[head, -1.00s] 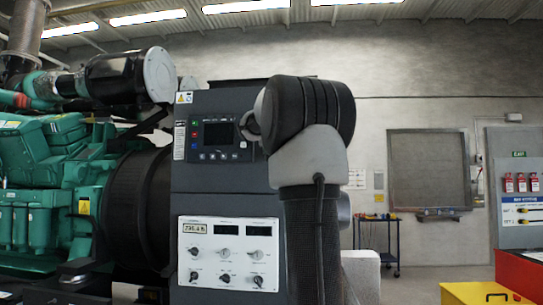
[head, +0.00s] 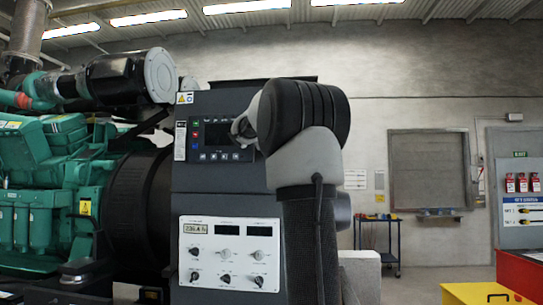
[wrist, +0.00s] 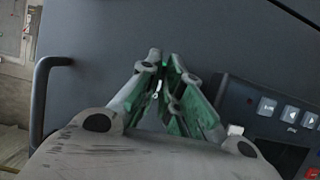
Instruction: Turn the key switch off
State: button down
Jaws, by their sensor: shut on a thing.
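My gripper (wrist: 164,68) is at the dark face of the control cabinet (wrist: 140,25) in the wrist view. Its green-padded fingers are close together and shut on a small pale metal piece (wrist: 156,86), which looks like the key of the key switch. The switch body is hidden behind the fingers, so I cannot tell its position. In the head view my arm covers the right part of the cabinet (head: 222,182), and the fingertips and key switch are hidden there.
A controller with a dark screen (head: 222,134) is left of my arm. A white panel with knobs and displays (head: 228,254) is below it. A black handle (wrist: 40,95) stands out at the left in the wrist view. A green engine (head: 50,180) fills the left.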

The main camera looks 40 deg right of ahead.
jog(key=c, duration=1.6)
grip_release()
jog(key=v, duration=1.2)
